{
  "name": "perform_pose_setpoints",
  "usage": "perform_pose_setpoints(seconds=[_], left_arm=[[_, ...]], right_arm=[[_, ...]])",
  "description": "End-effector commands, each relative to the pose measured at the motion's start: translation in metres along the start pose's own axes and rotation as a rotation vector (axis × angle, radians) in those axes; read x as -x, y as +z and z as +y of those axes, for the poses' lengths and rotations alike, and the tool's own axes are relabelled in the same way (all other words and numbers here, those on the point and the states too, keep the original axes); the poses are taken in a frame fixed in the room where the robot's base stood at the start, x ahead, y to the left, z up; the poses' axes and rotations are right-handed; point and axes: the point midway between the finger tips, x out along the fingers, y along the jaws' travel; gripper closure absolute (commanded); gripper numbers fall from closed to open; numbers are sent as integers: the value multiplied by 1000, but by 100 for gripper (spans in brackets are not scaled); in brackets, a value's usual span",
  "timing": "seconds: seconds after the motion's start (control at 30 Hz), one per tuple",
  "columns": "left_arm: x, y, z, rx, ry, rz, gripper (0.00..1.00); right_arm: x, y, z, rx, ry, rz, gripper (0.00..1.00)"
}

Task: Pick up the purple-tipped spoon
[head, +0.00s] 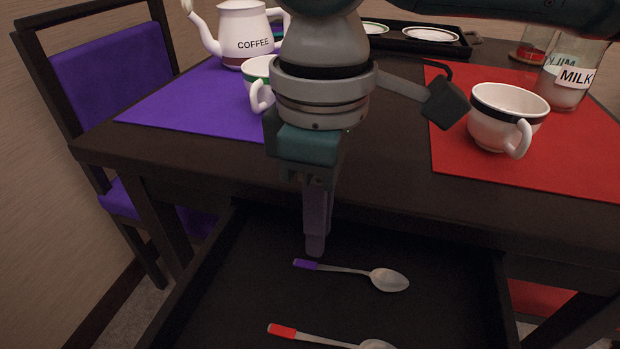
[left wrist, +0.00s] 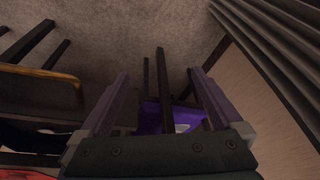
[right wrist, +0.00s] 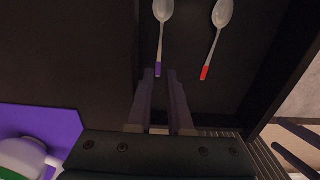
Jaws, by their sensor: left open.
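The purple-tipped spoon (head: 352,272) lies in the open black drawer (head: 440,262), its purple handle end (head: 305,264) to the left and its bowl to the right. In the right wrist view its purple end (right wrist: 158,69) shows just beyond my fingertips. My right gripper (head: 315,250) points down into the drawer, just above and behind the purple end. In the right wrist view it (right wrist: 161,78) is partly open, with a narrow, empty gap between the fingers. My left gripper (left wrist: 160,78) is open and empty, away from the drawer.
A red-tipped spoon (head: 325,339) lies nearer the drawer front. A purple chair (head: 110,60) stands left.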

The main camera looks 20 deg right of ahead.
Motion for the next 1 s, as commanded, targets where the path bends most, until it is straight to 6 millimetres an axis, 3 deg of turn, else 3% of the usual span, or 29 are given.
perform_pose_setpoints(seconds=[0.3,0.9,1.0], left_arm=[[-25,8,0,-2,-2,-1,0],[-19,6,3,7,6,0,0],[-20,6,3,8,7,0,0]], right_arm=[[-47,2,1,0,0,-1,82],[-49,2,1,0,-1,-1,82],[-50,2,1,1,0,0,93]])
